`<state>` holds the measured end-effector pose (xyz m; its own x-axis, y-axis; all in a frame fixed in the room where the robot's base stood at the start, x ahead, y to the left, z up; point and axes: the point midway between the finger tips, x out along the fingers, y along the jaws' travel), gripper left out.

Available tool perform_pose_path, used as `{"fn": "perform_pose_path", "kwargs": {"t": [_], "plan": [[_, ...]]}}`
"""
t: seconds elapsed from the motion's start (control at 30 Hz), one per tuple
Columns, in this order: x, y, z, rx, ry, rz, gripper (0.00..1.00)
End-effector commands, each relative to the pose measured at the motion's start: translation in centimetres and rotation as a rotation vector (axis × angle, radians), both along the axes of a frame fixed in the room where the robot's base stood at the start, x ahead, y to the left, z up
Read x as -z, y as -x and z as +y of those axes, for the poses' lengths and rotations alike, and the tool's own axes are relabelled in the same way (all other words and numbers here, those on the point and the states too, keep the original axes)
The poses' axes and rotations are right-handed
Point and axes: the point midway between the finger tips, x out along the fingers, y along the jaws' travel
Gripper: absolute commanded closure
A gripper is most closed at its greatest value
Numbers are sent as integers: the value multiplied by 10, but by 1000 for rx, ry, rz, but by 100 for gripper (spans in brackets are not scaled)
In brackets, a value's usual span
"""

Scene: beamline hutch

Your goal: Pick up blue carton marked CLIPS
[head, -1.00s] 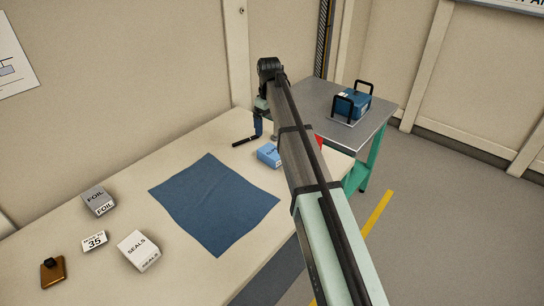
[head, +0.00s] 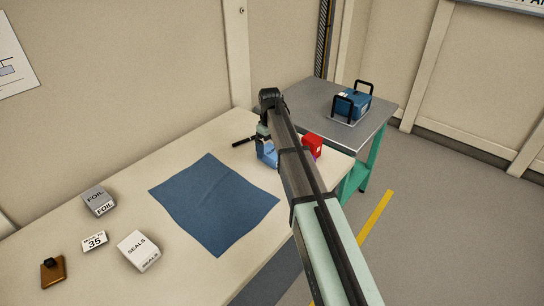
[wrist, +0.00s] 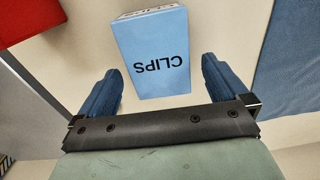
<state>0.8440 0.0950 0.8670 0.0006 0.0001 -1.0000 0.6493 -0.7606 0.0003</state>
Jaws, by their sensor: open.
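The light blue carton marked CLIPS (wrist: 151,52) lies on the pale table in the wrist view, its lettering upside down there. My gripper (wrist: 160,88) is open, with one blue finger to each side of the carton's near end. The carton's near end reaches between the fingers, with a gap on both sides; I cannot tell the height between them. In the head view the carton (head: 267,157) is mostly hidden behind my arm and gripper.
A red box (head: 312,144) stands just right of my arm; it also shows in the wrist view (wrist: 28,20). A blue cloth (head: 213,205) lies left of the carton. A black pen-like item (head: 243,142) lies behind. FOIL (head: 98,201) and SEALS (head: 138,250) boxes stand further left.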

Motion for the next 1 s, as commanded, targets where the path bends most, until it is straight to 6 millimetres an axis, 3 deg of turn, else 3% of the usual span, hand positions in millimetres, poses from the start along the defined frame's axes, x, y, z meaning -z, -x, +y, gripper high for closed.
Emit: {"fn": "perform_pose_path", "kwargs": {"t": [0.2,0.47,1.0], "plan": [[28,0,-1,0,0,1,0],[32,0,-1,0,0,0,0],[31,0,-1,0,0,0,51]]}}
